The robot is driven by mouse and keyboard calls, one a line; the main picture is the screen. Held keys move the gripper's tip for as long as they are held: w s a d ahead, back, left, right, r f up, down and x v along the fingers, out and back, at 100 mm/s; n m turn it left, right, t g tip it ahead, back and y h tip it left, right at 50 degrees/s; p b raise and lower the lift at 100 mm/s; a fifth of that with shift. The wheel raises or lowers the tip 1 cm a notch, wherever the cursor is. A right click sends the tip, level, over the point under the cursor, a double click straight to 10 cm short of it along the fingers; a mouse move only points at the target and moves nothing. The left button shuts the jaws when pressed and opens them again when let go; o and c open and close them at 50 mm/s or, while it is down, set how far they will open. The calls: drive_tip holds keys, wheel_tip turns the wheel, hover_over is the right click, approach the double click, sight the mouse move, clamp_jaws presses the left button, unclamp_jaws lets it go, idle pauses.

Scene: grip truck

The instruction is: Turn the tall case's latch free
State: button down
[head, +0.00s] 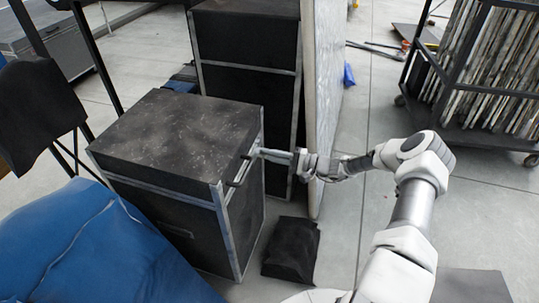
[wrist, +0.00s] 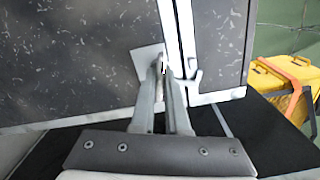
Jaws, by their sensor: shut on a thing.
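The black case (head: 178,130) with metal edging stands left of centre in the head view, upright on the floor. My gripper (head: 258,153) reaches its right side from the right, near the top. In the wrist view my gripper (wrist: 163,70) has its fingertips close together at a pale metal plate, the latch (wrist: 145,62), beside the upright metal strip (wrist: 176,30) of the case. The gripper is shut on the latch; the fingers hide most of the gripped part. How far the latch is turned cannot be told.
Another black case (head: 245,45) stands close behind, beside a tall pale panel (head: 325,90). A black bag (head: 291,249) lies on the floor nearby. A blue cover (head: 95,250) is at lower left, a wheeled rack (head: 485,85) at upper right. A yellow case (wrist: 278,92) shows at right in the wrist view.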

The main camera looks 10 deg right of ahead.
drive_tip(key=shift+m+p, duration=0.3)
drive_tip(key=shift+m, duration=6.8)
drive_tip(key=c, duration=0.9)
unclamp_jaws()
drive_tip(key=p+v, duration=0.2)
drive_tip(key=v, duration=1.5)
drive_tip(key=shift+s+d, duration=0.15)
drive_tip(key=shift+d, duration=0.05)
